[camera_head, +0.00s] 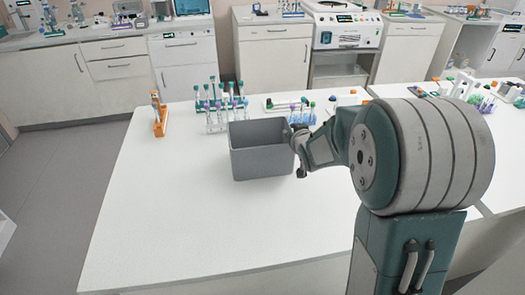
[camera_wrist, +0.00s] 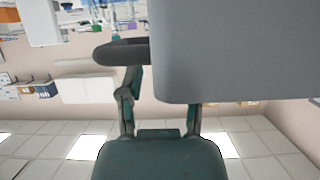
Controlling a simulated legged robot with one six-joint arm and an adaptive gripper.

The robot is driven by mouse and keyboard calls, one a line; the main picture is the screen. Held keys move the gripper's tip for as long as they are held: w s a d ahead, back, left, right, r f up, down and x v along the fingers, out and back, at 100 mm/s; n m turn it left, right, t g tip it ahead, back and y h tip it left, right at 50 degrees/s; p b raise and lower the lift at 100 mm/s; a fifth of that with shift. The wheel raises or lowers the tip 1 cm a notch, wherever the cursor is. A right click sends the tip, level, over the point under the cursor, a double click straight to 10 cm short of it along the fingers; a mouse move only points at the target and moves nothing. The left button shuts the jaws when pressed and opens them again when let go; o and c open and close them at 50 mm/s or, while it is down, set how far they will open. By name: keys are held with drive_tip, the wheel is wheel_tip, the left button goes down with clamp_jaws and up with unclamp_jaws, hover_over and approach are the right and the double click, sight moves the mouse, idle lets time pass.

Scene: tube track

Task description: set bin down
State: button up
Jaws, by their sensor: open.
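The grey, open-topped bin (camera_head: 262,162) is upright on the white table, and its base appears to rest on the tabletop. Its grey wall also fills the upper right of the wrist view (camera_wrist: 235,50). My gripper (camera_head: 299,152) is at the bin's right side, by the rim. It is open. In the wrist view one dark finger shows beside the bin wall; the other is hidden behind the wall. Whether the fingers touch the wall cannot be told.
Tube racks (camera_head: 222,112) stand close behind the bin. An orange stand (camera_head: 159,115) is at the back left of the table. Bare white tabletop (camera_head: 180,220) lies in front and to the left. More lab items (camera_head: 485,100) are at the far right.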

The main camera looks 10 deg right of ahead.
drive_tip(key=shift+x, duration=0.85)
drive_tip(key=shift+s, duration=0.1)
clamp_jaws()
